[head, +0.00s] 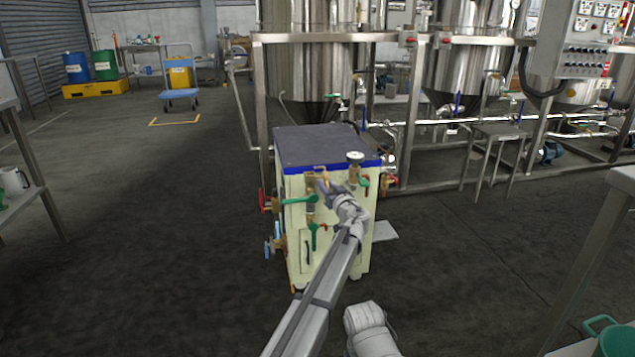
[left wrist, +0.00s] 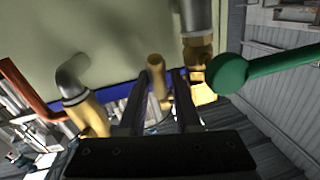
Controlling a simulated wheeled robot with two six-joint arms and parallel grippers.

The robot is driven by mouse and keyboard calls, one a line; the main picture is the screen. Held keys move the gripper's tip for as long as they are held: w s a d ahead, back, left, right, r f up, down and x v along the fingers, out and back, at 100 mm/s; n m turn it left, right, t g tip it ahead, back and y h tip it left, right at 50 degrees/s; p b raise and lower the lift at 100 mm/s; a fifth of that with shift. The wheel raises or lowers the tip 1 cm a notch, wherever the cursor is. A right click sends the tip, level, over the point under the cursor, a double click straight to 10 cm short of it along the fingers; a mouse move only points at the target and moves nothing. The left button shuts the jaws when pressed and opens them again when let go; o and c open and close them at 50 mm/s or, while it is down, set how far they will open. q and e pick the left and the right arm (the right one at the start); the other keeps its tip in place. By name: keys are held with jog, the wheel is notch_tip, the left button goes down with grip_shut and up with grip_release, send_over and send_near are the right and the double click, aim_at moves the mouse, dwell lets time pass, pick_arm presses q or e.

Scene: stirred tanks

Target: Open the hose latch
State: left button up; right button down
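A cream cabinet (head: 346,240) with a dark top and a blue band stands in the middle of the head view. Brass fittings (head: 310,213) and green lever handles (head: 298,200) are on its front. My left gripper (head: 326,187) is at this front, near the upper fittings. In the left wrist view, its two dark fingers (left wrist: 158,102) are apart, with a short brass stub (left wrist: 156,66) showing in the gap, apparently not clamped. A large green lever (left wrist: 228,71) is just right of the fingers. I cannot tell which part is the hose latch. My right gripper is not in view.
A gauge (head: 355,158) and a red handle (head: 391,180) are at the cabinet's right. Steel tanks (head: 308,50) on a frame stand behind it. A small steel table (head: 497,131) is to the right. The floor left of the cabinet is clear.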

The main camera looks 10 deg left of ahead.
pick_arm(q)
jog(key=x, duration=0.2)
jog(key=shift+w+a, duration=0.1)
jog(key=shift+w, duration=0.15)
grip_shut()
dwell(1.2)
